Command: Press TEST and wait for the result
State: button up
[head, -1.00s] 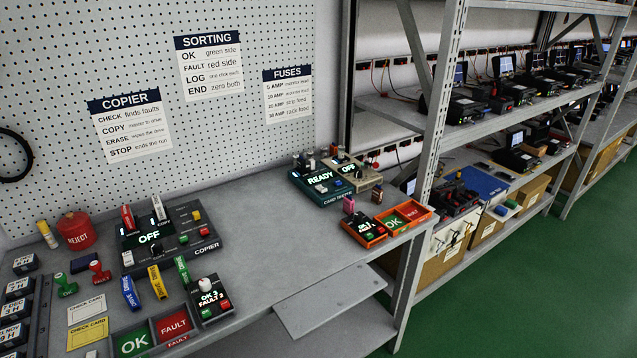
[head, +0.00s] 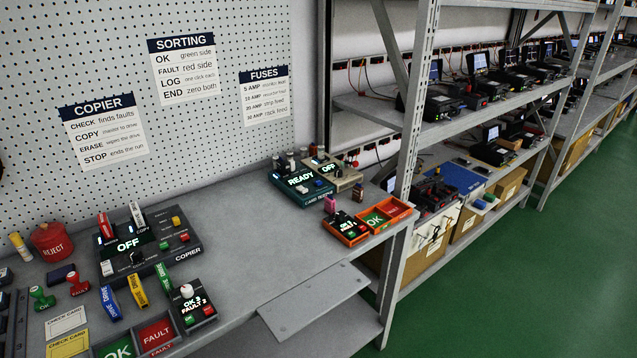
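The teal card tester (head: 312,199) stands at the back right of the bench in the head view. Its lit screen (head: 300,178) reads READY. A small blue button (head: 318,183) sits to the right of the screen; its lettering is too small to read, so I cannot tell which control is TEST. Beside the tester, to the right, is a beige unit (head: 345,182) whose screen reads OFF. My gripper is not in view.
A dark copier (head: 190,254) reading OFF stands on the left of the bench (head: 240,235). A counter (head: 195,303) reads OK 3, FAULT 2. An orange tray (head: 398,208) sits at the right edge. The mid-bench is clear, with a lower shelf plate (head: 315,300) in front.

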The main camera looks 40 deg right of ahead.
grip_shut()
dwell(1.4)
